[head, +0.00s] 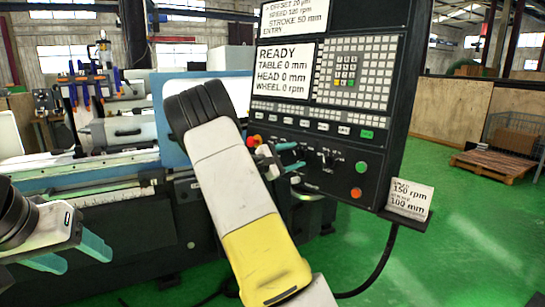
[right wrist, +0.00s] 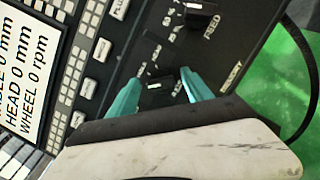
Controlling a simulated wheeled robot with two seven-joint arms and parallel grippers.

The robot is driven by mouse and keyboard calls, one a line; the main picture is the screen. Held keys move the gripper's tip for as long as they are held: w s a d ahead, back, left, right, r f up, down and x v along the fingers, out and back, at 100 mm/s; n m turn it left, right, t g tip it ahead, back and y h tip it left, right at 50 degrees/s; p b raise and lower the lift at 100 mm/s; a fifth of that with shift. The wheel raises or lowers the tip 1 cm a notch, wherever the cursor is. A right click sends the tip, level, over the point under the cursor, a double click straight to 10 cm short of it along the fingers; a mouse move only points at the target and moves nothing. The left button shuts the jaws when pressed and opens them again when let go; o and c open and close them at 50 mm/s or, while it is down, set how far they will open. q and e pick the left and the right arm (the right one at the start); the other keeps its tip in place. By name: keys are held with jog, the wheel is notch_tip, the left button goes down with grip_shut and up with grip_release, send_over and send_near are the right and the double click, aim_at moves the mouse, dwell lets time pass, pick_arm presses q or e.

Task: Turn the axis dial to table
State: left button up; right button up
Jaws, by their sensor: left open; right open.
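The dark control panel (head: 345,110) stands in front of me, with black dials (head: 329,158) on its lower part. My right gripper (head: 298,157) is at this lower part, largely hidden behind my own arm in the head view. In the right wrist view its teal fingers (right wrist: 160,77) are open and point at the panel. A small dark dial with a light mark (right wrist: 157,87) shows between them, partly hidden; the labels around it are too small to read surely. I cannot tell whether the fingers touch it. My left gripper (head: 78,258) is open and empty at the lower left.
A second dial (right wrist: 203,8), marked FEED, is close by. A green button (head: 361,167) and a red-orange button (head: 356,192) are to the right. The screen (head: 283,72) reads READY, TABLE 0 mm.

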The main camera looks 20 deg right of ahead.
grip_shut()
jog(key=shift+m, duration=0.4)
jog(key=m+g, duration=0.1)
jog(key=m, duration=0.2)
jog(key=shift+y, duration=0.3)
jog(key=shift+m+g+y, duration=0.3)
jog(key=shift+m+y, duration=0.1)
jog(key=shift+m, duration=1.8)
grip_release()
